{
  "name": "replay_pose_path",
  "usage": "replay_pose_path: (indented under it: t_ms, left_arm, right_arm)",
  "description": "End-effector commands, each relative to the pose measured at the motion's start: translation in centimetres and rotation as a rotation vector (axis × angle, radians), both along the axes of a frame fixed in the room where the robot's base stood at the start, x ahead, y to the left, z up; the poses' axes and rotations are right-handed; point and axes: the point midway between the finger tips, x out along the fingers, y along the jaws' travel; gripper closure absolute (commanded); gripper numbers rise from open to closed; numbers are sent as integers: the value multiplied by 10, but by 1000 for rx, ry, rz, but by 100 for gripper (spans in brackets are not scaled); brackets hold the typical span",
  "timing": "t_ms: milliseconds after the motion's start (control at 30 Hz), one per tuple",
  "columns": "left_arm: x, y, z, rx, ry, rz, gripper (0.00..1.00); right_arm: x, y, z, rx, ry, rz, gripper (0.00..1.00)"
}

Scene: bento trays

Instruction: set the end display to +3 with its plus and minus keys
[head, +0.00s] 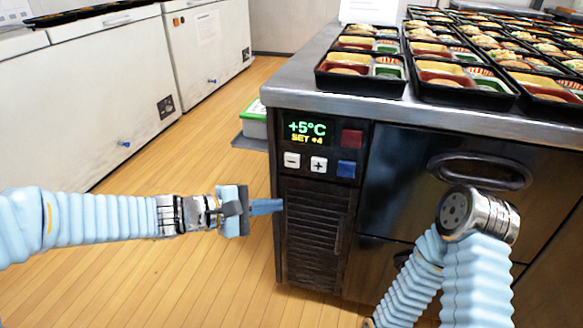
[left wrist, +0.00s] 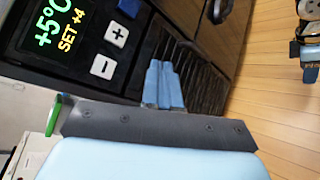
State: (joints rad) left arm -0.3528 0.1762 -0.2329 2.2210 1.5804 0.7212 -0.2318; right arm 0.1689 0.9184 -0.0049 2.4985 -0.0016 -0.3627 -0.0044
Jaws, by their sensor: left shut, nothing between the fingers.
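The end display (head: 308,131) on the steel counter's end shows +5°C with SET +4 below it; it also reads so in the left wrist view (left wrist: 62,28). Under it are a white minus key (head: 292,160) and a white plus key (head: 318,164); the left wrist view shows the minus key (left wrist: 103,67) and plus key (left wrist: 117,36). My left gripper (head: 281,206) is shut and empty, its blue fingertips (left wrist: 164,66) below the keys by the slatted vent, apart from both keys. A part of my right arm with blue tips (left wrist: 310,72) shows small; its jaw state is unclear.
A red square (head: 352,137) and a blue square (head: 346,169) sit right of the display and keys. A slatted vent (head: 314,235) is below. Bento trays (head: 362,82) cover the countertop. White chest freezers (head: 90,95) stand left.

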Motion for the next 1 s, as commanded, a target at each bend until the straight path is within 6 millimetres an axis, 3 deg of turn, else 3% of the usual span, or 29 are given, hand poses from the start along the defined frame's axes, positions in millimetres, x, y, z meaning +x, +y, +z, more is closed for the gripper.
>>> replay_pose_path:
  t_ms: [167,567,1000]
  left_arm:
    - [2,-1,24,-69,-30,13,100]
    - [5,-2,24,-70,-29,14,100]
    - [56,-19,26,-68,-28,12,100]
  right_arm:
    - [0,-1,-2,-1,0,-1,57]
    - [0,-1,0,-1,0,-1,57]
    - [-2,5,20,8,4,9,57]
